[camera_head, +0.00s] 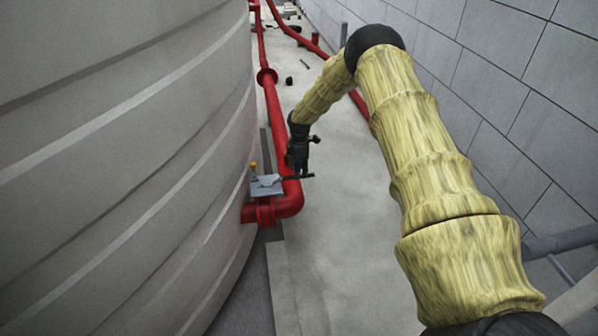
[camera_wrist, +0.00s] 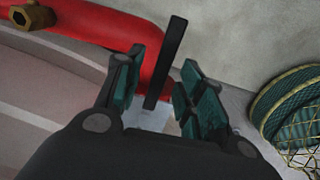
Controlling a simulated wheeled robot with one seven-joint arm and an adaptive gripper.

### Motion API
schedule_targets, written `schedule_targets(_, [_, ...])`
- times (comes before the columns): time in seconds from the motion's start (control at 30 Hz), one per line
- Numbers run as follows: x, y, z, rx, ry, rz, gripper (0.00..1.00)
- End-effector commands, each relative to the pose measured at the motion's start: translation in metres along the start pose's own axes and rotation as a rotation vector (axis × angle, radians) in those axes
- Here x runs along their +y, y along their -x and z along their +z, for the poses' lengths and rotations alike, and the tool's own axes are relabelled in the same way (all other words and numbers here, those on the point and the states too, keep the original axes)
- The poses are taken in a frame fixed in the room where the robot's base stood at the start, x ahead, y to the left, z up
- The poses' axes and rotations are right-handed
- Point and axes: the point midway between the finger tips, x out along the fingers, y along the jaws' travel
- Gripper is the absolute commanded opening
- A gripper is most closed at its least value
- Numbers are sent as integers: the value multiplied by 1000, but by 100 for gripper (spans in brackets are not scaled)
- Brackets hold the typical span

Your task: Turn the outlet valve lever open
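The outlet valve lever is a dark flat bar (camera_wrist: 172,55) in the wrist view, standing out from beside the red pipe (camera_wrist: 110,22). My gripper (camera_wrist: 158,88) is open, with its two teal-padded fingers on either side of the lever. The lever passes between the fingers, with gaps visible on both sides. In the head view my gripper (camera_head: 299,168) is at the red pipe's lower bend, beside a grey plate (camera_head: 266,185). The lever is too small there to tell from the dark fingers. The valve body is mostly hidden.
A large ribbed grey tank (camera_head: 130,150) fills the left and a block wall (camera_head: 500,90) the right. The red pipe (camera_head: 276,110) runs along the tank. A brass hex fitting (camera_wrist: 34,16) sits on the pipe.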

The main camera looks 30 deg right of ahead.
Motion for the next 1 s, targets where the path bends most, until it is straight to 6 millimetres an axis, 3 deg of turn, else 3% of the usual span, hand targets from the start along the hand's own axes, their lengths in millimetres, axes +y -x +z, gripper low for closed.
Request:
schedule_targets(0.5, [1, 85, -1, 0, 0, 3, 38])
schedule_targets(0.7, [1, 103, 0, -1, 0, 1, 38])
schedule_targets(1.0, [0, 108, 0, -1, 1, 0, 38])
